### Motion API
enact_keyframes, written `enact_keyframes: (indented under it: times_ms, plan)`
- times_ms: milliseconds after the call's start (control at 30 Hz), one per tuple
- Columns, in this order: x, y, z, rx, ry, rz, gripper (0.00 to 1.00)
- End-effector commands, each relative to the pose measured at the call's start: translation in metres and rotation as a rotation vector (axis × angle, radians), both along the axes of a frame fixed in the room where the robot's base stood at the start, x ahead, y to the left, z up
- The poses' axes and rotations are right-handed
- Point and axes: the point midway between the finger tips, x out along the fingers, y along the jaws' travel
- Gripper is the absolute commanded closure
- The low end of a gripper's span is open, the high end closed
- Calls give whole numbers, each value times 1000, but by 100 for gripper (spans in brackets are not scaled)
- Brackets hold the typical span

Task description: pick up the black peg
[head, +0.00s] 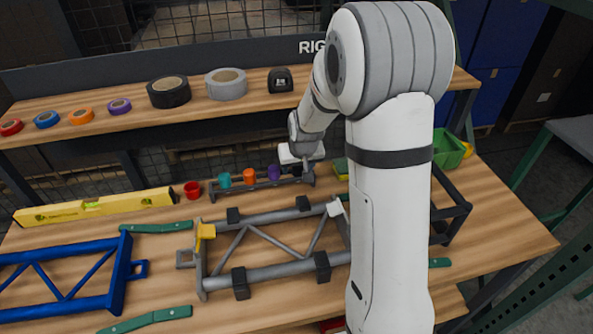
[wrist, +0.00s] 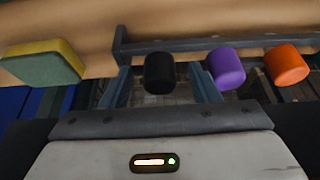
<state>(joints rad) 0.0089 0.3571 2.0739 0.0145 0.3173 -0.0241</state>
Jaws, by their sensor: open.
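The black peg (wrist: 159,74) shows in the wrist view, just ahead of the palm of my gripper (wrist: 162,92). It appears between the two spread fingers, with no visible contact; whether it stands fully inside them I cannot tell. In the head view my gripper (head: 305,172) is at the right end of the peg rack (head: 246,187), and the black peg is hidden there by the gripper and wrist. The purple peg (wrist: 226,68) and orange peg (wrist: 286,64) stand beside the black one in the wrist view. A teal peg (head: 224,180) stands further left in the rack.
A yellow-green sponge (wrist: 42,62) lies near the gripper. A grey frame (head: 270,272) fills the bench in front. A shelf with tape rolls (head: 168,92) runs behind. A green bin (head: 449,150) stands right.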

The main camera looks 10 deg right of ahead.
Motion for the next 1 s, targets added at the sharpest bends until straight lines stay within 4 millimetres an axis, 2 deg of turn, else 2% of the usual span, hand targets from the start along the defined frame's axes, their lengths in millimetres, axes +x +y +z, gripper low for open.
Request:
enact_keyframes:
  times_ms: [67,667,867,1000]
  plan:
    - [0,0,0,0,0,0,44]
    - [0,-1,0,-1,1,-1,93]
    - [0,-1,1,-1,0,-1,94]
    - [0,-1,10,-1,-3,-1,94]
